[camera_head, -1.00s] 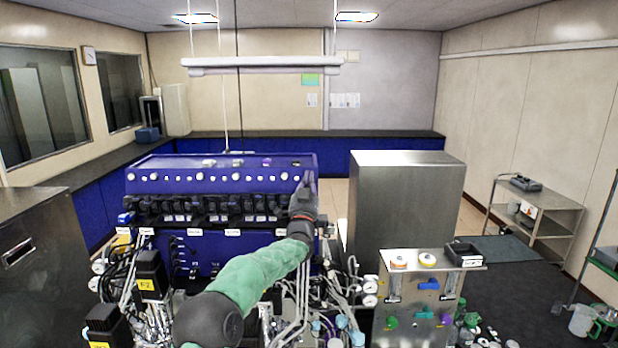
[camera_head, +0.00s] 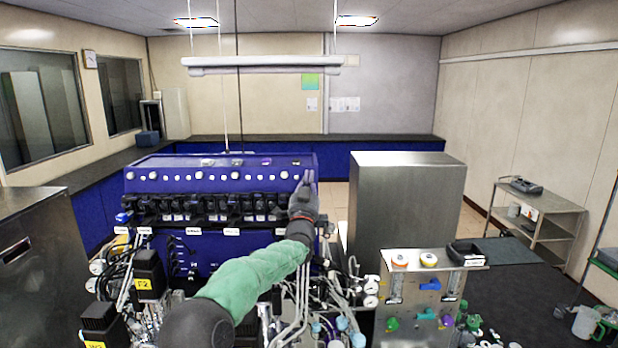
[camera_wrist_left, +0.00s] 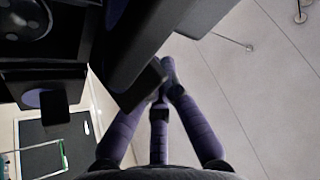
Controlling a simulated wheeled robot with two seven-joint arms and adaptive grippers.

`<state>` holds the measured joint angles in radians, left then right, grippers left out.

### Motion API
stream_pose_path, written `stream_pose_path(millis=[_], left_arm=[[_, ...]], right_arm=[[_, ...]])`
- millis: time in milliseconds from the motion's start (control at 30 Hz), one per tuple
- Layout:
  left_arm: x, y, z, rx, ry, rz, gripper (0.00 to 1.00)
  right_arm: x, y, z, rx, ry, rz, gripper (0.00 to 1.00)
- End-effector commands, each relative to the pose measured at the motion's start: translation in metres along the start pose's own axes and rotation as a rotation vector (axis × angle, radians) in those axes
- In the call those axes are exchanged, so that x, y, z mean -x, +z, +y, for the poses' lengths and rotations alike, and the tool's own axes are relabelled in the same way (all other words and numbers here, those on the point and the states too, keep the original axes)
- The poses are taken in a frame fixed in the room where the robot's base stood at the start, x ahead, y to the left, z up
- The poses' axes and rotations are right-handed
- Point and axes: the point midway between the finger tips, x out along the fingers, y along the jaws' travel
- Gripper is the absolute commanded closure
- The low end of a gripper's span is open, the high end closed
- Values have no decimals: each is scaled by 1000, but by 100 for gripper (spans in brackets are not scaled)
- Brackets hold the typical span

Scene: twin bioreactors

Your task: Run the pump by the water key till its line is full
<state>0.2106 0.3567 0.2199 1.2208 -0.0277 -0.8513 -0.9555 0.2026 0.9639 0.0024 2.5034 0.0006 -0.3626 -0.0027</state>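The blue pump console (camera_head: 215,255) stands at the middle left, with a row of dark pump heads (camera_head: 205,208) and white round knobs above them. Small white labels run under the heads; their print is too small to read, so I cannot tell which key is the water key. My left gripper (camera_head: 304,180) is at the console's right end, in front of its upper face. In the left wrist view its fingers (camera_wrist_left: 160,92) come together at the tips, beside a dark block (camera_wrist_left: 140,85); I cannot tell whether they touch it. My right gripper is not in view.
Clear tubing and black motors (camera_head: 149,268) crowd the front of the console. A large steel box (camera_head: 405,200) stands to its right, with a steel valve panel (camera_head: 425,290) in front. A steel cart (camera_head: 540,215) is at the far right. The floor between is mostly clear.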

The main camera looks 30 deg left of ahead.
Motion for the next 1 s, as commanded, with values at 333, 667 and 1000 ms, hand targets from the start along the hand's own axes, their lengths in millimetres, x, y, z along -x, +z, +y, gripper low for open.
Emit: stream_pose_path(millis=[333,667,1000], left_arm=[[17,-14,-5,1,-1,2,100],[34,-31,-12,1,0,1,100],[35,-33,-14,0,0,0,100]], right_arm=[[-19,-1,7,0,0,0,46],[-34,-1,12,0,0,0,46],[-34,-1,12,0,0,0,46]])
